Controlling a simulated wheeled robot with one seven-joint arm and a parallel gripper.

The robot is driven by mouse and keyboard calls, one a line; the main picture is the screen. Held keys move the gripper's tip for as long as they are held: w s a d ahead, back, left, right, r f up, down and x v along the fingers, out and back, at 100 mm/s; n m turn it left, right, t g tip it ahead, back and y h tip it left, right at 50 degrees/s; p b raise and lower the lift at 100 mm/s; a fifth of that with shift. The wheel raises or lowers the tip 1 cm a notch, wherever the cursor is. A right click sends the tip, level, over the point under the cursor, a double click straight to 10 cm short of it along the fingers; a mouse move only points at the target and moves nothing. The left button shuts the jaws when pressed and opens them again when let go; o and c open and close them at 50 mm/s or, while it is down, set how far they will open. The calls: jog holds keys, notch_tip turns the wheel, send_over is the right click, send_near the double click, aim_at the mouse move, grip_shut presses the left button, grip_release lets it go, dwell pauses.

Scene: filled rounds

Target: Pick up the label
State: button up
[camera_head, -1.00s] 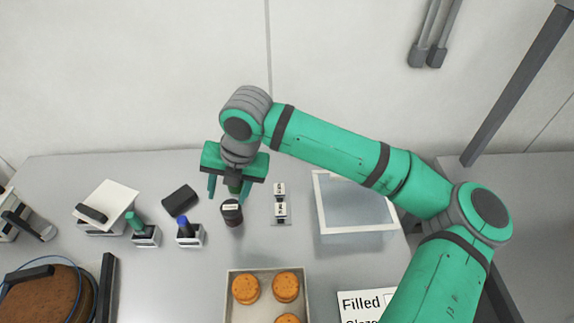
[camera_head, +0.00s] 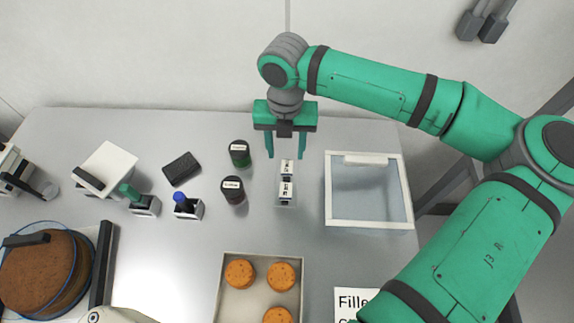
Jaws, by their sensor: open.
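Two small white labels with black print stand on a narrow holder (camera_head: 285,203) in the middle of the table. The front label (camera_head: 285,190) sits nearer me and the rear label (camera_head: 287,168) sits behind it. My gripper (camera_head: 286,155) points down with its fingers apart and nothing between them. Its fingertips are near the rear label, at either side of it in the picture. I cannot tell the exact height of the fingertips above it.
Two dark labelled jars (camera_head: 233,190) (camera_head: 239,154) stand left of the labels. A clear white-rimmed bin (camera_head: 408,192) is to the right. A tray (camera_head: 227,313) of round cakes lies in front. Marker stands (camera_head: 187,209) and a black block (camera_head: 181,169) are further left.

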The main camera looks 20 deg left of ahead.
aim_at(287, 168)
jog(key=shift+d+f, duration=0.2)
jog(key=shift+f, duration=2.75)
jog(key=shift+f, duration=0.25)
jog(key=c, duration=0.8)
